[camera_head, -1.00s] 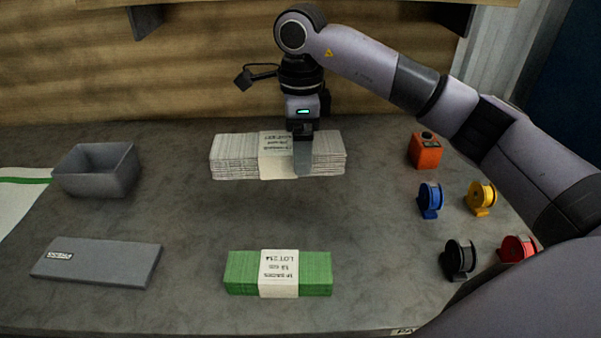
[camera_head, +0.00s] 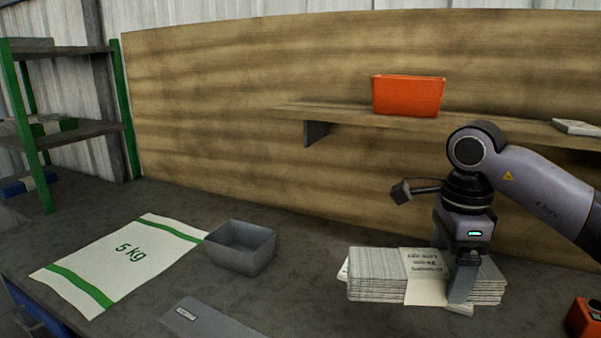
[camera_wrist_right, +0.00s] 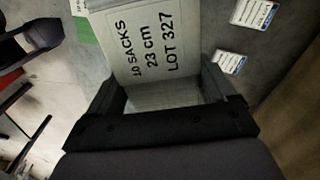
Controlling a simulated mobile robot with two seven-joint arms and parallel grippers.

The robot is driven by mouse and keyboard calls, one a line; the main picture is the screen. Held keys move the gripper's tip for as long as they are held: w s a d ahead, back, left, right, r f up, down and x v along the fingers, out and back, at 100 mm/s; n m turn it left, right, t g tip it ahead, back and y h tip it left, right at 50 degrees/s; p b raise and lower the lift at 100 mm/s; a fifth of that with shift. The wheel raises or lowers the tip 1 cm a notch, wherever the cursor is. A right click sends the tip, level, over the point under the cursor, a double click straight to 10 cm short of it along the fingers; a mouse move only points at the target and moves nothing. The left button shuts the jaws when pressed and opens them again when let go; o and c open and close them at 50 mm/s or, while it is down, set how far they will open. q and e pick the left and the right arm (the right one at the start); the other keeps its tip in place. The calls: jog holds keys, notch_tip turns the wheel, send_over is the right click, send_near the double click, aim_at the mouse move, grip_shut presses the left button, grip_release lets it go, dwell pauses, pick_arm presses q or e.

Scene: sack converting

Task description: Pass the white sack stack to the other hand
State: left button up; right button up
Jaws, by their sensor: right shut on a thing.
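The white sack stack (camera_head: 378,275) is a thick bundle of pale sheets with a cream paper band, at the lower right of the head view. My right gripper (camera_head: 462,284) is shut on it from above, one finger down its near side, right of the printed lettering. In the right wrist view the stack's band (camera_wrist_right: 155,45) reads "10 SACKS 23 cm LOT 327" and lies between the two fingers. White cards show by the stack's left end and below its near edge. How high the stack is above the bench is hard to tell. My left gripper is not in view.
A grey bin (camera_head: 240,248) stands left of the stack, with a flat grey slab (camera_head: 212,320) in front. A white 5 kg sack (camera_head: 125,262) lies at left. An orange bin (camera_head: 408,95) sits on the back shelf. An orange block (camera_head: 585,318) is at lower right.

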aim_at(446, 305)
jog(key=n, duration=0.1)
jog(key=s+f+n, duration=0.1)
jog(key=n, duration=0.1)
jog(key=f+n+p, duration=0.1)
jog(key=n, duration=0.1)
jog(key=shift+s+a+f, duration=0.2)
jog(key=shift+s, duration=0.05)
jog(key=n, duration=0.2)
jog(key=s+f+n, duration=0.1)
jog(key=f+n+p, duration=0.1)
jog(key=n, duration=0.1)
jog(key=shift+s+a+f+n, duration=0.15)
jog(key=shift+s+a+n, duration=0.15)
jog(key=shift+s, duration=0.1)
jog(key=shift+s+a+f+n+p, duration=0.25)
jog(key=shift+s+f+n, duration=0.45)
jog(key=shift+n, duration=0.8)
jog(key=shift+s+a+f+n+p, duration=0.2)
jog(key=shift+s+f+n, duration=0.45)
jog(key=shift+n, duration=0.85)
jog(key=shift+s+a+f+n+p, duration=0.25)
jog(key=shift+s+f+n, duration=0.45)
jog(key=shift+n, duration=0.8)
